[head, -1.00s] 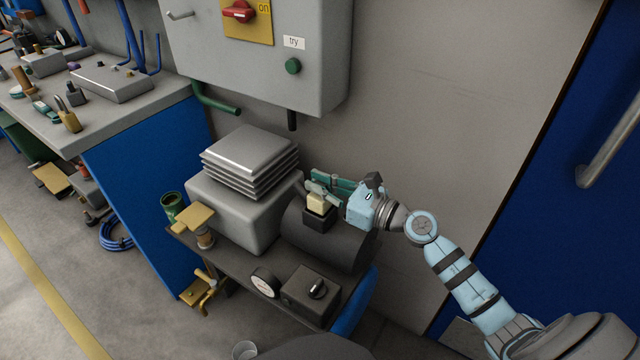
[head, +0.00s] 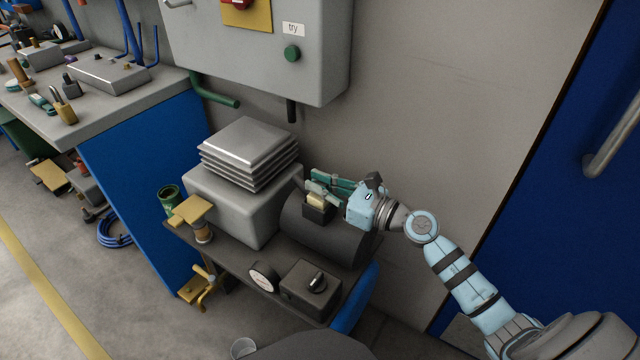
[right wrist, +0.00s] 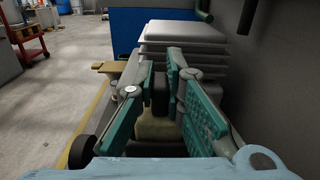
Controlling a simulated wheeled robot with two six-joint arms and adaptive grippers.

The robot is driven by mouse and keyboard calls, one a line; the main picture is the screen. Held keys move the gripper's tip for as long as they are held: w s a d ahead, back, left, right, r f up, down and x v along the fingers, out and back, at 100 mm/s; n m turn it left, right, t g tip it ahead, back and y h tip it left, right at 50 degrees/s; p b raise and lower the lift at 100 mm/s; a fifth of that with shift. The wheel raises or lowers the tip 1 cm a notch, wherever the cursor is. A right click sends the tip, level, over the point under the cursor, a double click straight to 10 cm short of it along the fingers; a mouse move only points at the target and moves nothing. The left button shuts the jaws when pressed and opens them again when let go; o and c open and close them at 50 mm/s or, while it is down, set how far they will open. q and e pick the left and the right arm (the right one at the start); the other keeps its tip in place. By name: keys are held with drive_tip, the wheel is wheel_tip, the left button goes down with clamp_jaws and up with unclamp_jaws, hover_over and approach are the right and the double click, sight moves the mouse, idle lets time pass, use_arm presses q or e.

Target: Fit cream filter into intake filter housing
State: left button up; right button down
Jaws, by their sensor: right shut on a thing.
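The cream filter (head: 317,200) is a small pale block, seen in the head view at the top of the dark square intake filter housing (head: 318,214) on the dark cylinder. It sits lower, with much of it inside the housing; how deep it reaches is hidden. My right gripper (head: 320,187) comes from the right and is shut on the filter. In the right wrist view the green-padded fingers (right wrist: 163,95) stand on either side, with the cream filter (right wrist: 160,128) dim between them. My left gripper is not in view.
The dark cylinder (head: 335,239) lies beside a grey block with stacked fins (head: 248,158). A gauge (head: 264,277) and a dark box with a knob (head: 311,288) are in front. The grey wall cabinet (head: 270,60) is behind. A green cup (head: 169,198) stands left.

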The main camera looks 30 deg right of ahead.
drive_tip(key=shift+f+b, duration=0.65)
drive_tip(key=shift+f, duration=0.15)
drive_tip(key=c, duration=1.6)
unclamp_jaws()
drive_tip(key=shift+r, duration=0.1)
